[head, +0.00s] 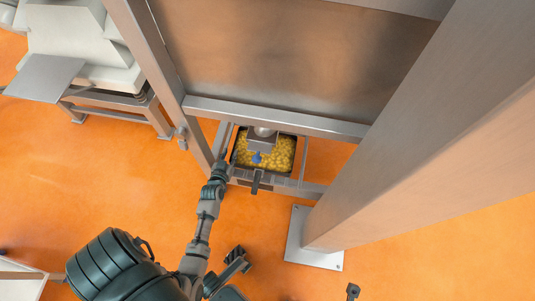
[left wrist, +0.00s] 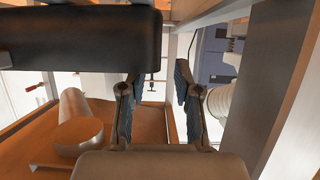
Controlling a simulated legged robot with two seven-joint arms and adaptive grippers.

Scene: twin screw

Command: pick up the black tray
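The black tray (head: 293,155) sits low in the metal frame and is filled with small yellow pieces. A dark handle (head: 256,184) sticks out from its front. My left gripper (head: 221,164) is at the tray's left side, close to its edge. In the left wrist view, the two fingers of this gripper (left wrist: 158,100) stand apart with nothing clearly held between them. A large dark body, apparently the tray (left wrist: 80,42), fills the upper left there, close to the left finger; contact cannot be told.
A large steel panel (head: 290,55) is above and behind the tray. A thick metal post (head: 400,150) with a floor plate (head: 312,255) stands to the right. A slanted frame leg (head: 160,70) is at the left. The orange floor (head: 90,190) is open at left.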

